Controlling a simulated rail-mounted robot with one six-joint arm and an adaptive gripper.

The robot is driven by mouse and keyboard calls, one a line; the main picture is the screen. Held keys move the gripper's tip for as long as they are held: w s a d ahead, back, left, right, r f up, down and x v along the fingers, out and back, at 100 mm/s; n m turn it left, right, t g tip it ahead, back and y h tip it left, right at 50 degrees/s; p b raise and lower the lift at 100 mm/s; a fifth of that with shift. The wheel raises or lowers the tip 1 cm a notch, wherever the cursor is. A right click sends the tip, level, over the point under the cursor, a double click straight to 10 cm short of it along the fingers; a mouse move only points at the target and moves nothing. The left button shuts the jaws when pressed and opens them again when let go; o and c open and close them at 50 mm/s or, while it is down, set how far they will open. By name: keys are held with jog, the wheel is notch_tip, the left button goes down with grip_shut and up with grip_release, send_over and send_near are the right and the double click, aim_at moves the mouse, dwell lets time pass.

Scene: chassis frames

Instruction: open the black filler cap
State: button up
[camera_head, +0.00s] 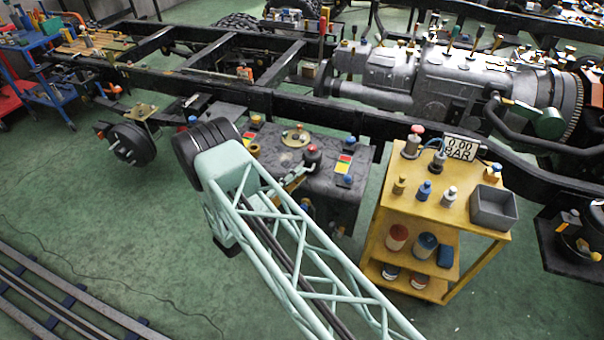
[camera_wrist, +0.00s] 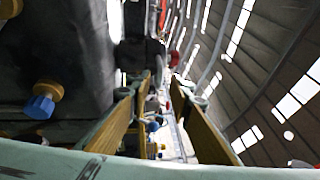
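A dark grey tank (camera_head: 340,205) stands beside the chassis rail in the head view, partly hidden by my arm. On its top are a round brass-coloured fitting (camera_head: 295,136), a red-topped knob (camera_head: 312,154) and blue-topped fittings (camera_head: 348,180). I cannot tell a black filler cap for certain among them. My gripper (camera_head: 292,180) is low by the tank, mostly behind my arm. In the wrist view my gripper (camera_wrist: 160,88) has its two yellow-padded fingers apart, with nothing clearly held between them. A blue cap on a brass fitting (camera_wrist: 42,100) is at left, outside the fingers.
A yellow cart (camera_head: 455,226) with small caps, a grey bin (camera_head: 493,207) and a gauge display (camera_head: 461,148) stands right of the tank. Black chassis rails (camera_head: 350,118) run behind the tank, with a silver gearbox (camera_head: 425,80) beyond. Green floor (camera_head: 110,240) is open at left.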

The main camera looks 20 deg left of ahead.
jog(key=shift+x, duration=1.2)
grip_shut()
